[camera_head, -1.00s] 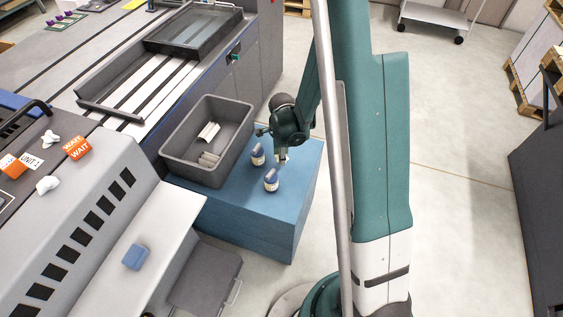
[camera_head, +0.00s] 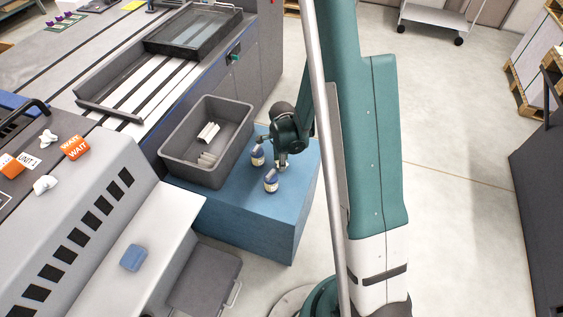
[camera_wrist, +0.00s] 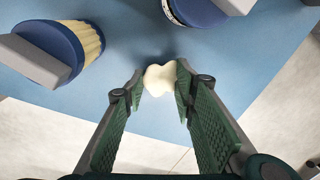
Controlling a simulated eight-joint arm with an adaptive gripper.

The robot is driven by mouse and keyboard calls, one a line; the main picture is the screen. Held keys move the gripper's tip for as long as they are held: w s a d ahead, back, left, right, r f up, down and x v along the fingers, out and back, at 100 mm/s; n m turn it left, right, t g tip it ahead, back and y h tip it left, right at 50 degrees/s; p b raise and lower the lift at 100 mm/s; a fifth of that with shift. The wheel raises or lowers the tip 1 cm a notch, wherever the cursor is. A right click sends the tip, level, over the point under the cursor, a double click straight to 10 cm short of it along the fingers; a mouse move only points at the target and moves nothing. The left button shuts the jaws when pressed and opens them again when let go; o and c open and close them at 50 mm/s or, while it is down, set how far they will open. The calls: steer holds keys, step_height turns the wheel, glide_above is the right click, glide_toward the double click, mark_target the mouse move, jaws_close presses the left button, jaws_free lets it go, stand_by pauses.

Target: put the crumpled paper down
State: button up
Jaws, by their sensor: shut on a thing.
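My gripper (camera_wrist: 160,84) is shut on the crumpled paper (camera_wrist: 159,79), a small cream-white lump between the two green fingertips in the wrist view. Behind it is the blue top of a box (camera_head: 230,206). In the head view my gripper (camera_head: 282,160) is low over the right part of this top, and the paper is too small there to make out clearly. I cannot tell whether the paper touches the surface.
Two blue-topped brushes, one (camera_head: 271,181) nearer and one (camera_head: 258,156) farther, stand on the blue top close to my gripper. A grey bin (camera_head: 166,150) with pale rolls stands on its left. The front part of the top is bare.

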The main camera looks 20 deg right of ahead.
steer(key=o, duration=0.7)
steer(key=shift+o, duration=0.2)
steer(key=shift+r, duration=0.1)
step_height(320, 180, up, 12)
steer(key=s+p, duration=0.1)
steer(key=p, duration=0.2)
steer(key=shift+a, duration=0.2)
stand_by(0.7)
